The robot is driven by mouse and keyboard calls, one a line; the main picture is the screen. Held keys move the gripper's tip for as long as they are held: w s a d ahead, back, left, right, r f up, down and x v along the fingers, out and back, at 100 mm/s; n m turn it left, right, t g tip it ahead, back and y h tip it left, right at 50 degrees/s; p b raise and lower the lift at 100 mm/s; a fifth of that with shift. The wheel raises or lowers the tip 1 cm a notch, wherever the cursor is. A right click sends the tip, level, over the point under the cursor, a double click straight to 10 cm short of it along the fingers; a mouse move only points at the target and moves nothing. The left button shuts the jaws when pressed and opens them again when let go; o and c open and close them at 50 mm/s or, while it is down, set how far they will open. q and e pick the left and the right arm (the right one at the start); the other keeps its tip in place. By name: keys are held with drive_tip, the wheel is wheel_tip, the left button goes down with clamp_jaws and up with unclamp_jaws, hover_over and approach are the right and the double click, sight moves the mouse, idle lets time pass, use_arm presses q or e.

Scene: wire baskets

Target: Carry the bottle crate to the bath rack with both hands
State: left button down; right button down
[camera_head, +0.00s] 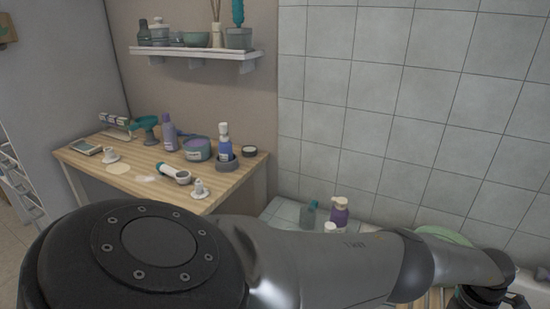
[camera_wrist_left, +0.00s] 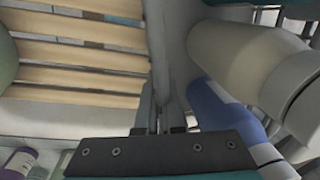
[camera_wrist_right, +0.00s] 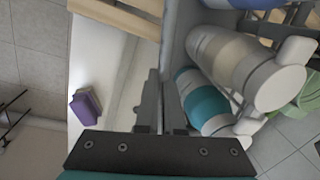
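The bottle crate's grey wall shows in the left wrist view (camera_wrist_left: 176,35) and in the right wrist view (camera_wrist_right: 180,25). Inside are a cream bottle (camera_wrist_left: 245,60) and a blue bottle (camera_wrist_left: 222,105); the right wrist view also shows a teal-banded bottle (camera_wrist_right: 203,103). My left gripper (camera_wrist_left: 160,118) and my right gripper (camera_wrist_right: 160,115) each have their fingers close together on the crate wall. The bath rack's wooden slats (camera_wrist_left: 80,52) lie beside the crate, and a few show in the right wrist view (camera_wrist_right: 120,14). The crate is out of the head view.
In the head view, a wooden table (camera_head: 130,178) with toiletries stands at the left, under a wall shelf (camera_head: 195,55). A purple pump bottle (camera_head: 339,215) stands by the tiled wall. A purple block (camera_wrist_right: 86,105) lies on a white surface left of the crate.

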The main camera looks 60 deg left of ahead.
use_arm(q)
drive_tip(key=shift+w+a+r, duration=0.1)
drive_tip(key=shift+a, duration=0.15)
